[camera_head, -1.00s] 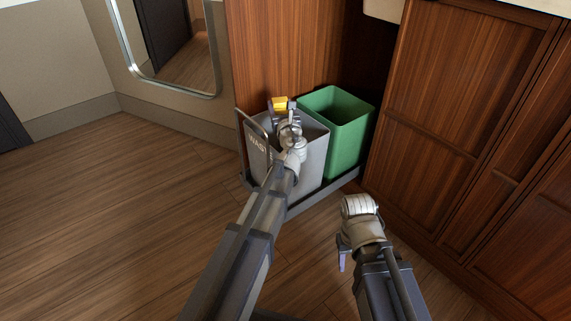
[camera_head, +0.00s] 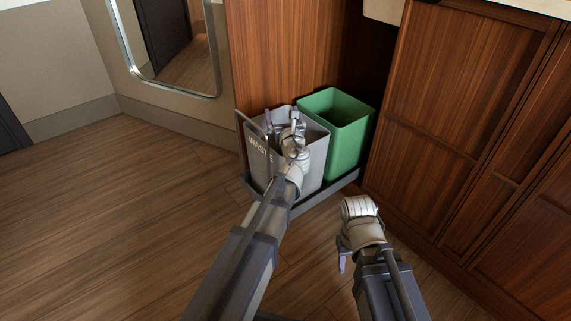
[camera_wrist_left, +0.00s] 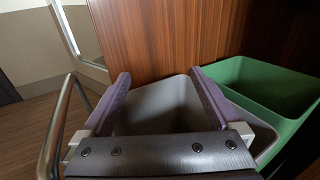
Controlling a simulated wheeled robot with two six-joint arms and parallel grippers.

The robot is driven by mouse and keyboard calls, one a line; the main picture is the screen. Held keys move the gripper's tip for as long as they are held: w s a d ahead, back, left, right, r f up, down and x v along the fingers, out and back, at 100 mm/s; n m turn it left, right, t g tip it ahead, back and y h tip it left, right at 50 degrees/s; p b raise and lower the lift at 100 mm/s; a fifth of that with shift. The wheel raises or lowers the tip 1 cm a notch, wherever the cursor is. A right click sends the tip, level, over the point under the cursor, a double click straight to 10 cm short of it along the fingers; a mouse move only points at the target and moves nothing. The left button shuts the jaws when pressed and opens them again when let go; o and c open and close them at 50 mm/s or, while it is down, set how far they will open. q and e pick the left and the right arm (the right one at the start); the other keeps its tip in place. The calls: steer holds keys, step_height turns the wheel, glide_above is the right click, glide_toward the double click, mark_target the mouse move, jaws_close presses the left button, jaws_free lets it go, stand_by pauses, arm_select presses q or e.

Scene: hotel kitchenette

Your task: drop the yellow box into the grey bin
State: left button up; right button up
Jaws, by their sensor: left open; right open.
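The grey bin (camera_head: 317,162) stands on a low tray in front of the wooden cabinet, with lettering on its left side. Its rim and inner wall (camera_wrist_left: 165,97) show in the left wrist view. My left gripper (camera_head: 281,113) is open and empty over the bin's mouth. Its two spread fingers (camera_wrist_left: 158,92) show in the left wrist view with nothing between them. The yellow box is not visible in either view now; the bin's floor is hidden. My right gripper (camera_head: 342,262) hangs low at the right, apart from the bins.
A green bin (camera_head: 345,150) stands directly to the right of the grey bin. A metal handle (camera_head: 252,127) rises at the grey bin's left side. Wooden cabinet doors (camera_head: 455,130) are on the right. The floor (camera_head: 110,220) at the left is clear.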

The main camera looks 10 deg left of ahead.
arm_select(q)
steer(key=v, duration=0.4)
steer(key=shift+s, duration=0.15)
stand_by(0.4)
